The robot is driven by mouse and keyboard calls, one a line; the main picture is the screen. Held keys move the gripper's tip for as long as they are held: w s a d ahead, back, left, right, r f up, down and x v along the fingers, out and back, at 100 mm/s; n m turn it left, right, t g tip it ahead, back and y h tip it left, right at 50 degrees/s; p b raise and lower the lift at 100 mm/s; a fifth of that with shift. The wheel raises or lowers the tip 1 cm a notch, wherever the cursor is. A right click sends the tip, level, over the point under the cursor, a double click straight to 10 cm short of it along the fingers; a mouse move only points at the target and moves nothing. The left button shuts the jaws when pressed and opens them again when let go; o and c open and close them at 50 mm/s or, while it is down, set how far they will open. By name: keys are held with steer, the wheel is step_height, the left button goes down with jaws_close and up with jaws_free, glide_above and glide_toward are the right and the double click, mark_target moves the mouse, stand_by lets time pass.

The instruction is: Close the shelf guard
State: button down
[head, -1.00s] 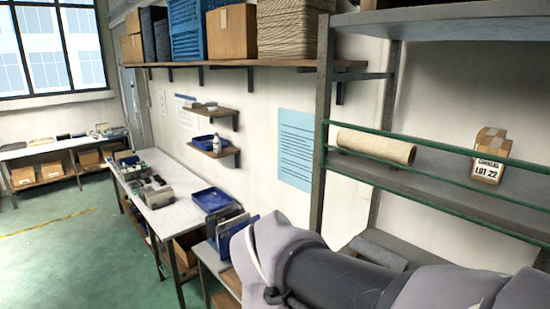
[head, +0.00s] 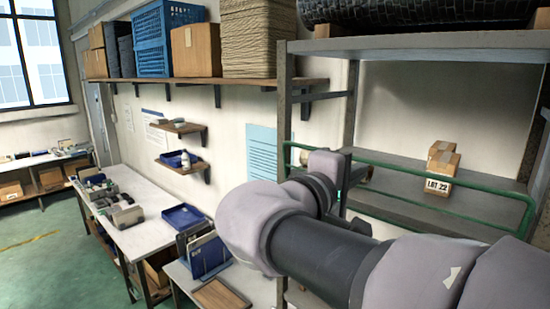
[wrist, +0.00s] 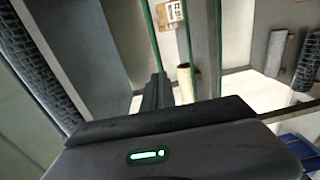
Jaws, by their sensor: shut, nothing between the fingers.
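The shelf guard (head: 440,174) is a green two-bar rail with a rounded right end, running across the front of the middle shelf (head: 400,207). Its right end is near the right-hand posts; I cannot tell whether it touches them. My gripper (head: 343,188) is at the left part of the guard, partly hidden by my wrist. In the wrist view the shut, empty fingers (wrist: 156,90) point toward the shelf, close to the green bars (wrist: 188,35). I cannot tell whether they touch a bar.
A cardboard box labelled LOT 22 (head: 441,170) stands on the shelf behind the guard. A pale roll (wrist: 187,84) lies there too, mostly hidden by my arm in the head view. A dark ribbed roll (head: 420,12) lies on the top shelf. Workbenches (head: 130,205) stand left.

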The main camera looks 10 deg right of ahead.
mark_target(372, 162)
steer(key=p+x, duration=0.1)
steer(key=x, duration=0.4)
steer(key=shift+s, duration=0.1)
steer(key=b+x, duration=0.2)
steer(key=b, duration=0.1)
steer(key=shift+r, duration=0.45)
